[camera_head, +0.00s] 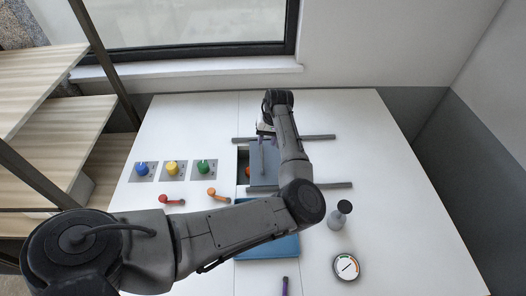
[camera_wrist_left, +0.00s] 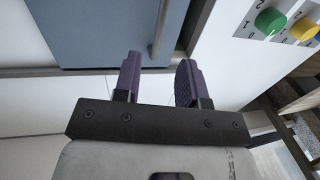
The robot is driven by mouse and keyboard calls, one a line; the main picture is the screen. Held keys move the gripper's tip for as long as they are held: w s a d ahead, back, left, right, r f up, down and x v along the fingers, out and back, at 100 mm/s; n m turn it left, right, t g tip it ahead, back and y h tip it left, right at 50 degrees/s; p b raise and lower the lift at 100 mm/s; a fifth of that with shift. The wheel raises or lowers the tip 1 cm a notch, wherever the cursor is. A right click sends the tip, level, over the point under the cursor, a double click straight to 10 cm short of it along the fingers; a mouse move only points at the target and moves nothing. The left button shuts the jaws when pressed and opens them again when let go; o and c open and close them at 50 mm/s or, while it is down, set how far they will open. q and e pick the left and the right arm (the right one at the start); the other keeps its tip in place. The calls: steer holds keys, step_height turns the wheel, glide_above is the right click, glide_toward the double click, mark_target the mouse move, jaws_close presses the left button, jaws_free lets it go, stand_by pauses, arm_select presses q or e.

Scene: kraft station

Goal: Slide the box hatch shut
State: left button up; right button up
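The box hatch is a blue-grey sliding panel (camera_head: 265,172) between two dark rails, partly covered by my left arm in the head view. A dark opening (camera_head: 242,168) shows at its left, with something orange inside. In the left wrist view the hatch (camera_wrist_left: 90,30) fills the upper left, with a grey bar handle (camera_wrist_left: 168,28) on it. My left gripper (camera_wrist_left: 158,62) has its purple fingers apart, with the handle's end just beyond the gap. In the head view the left gripper (camera_head: 264,128) is at the hatch's far end. A purple tip at the bottom edge (camera_head: 285,287) may be my right gripper.
Blue, yellow and green knobs (camera_head: 173,169) stand left of the hatch. Red and orange levers (camera_head: 218,195) lie nearer. A blue panel (camera_head: 270,247) is in front. A black-topped knob (camera_head: 343,208) and a gauge (camera_head: 346,267) are at right. Rails (camera_head: 318,137) border the hatch.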

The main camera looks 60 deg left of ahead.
mark_target(262, 155)
arm_select(q)
steer(key=f, duration=0.2)
steer(key=s+f, duration=0.1)
steer(key=f, duration=0.4)
steer(key=shift+s+a+f+p, duration=0.15)
steer(key=shift+a+f+p, duration=0.05)
steer(key=shift+a+p, duration=0.2)
steer(key=shift+c, duration=0.5)
jaws_close()
steer(key=shift+r, duration=0.1)
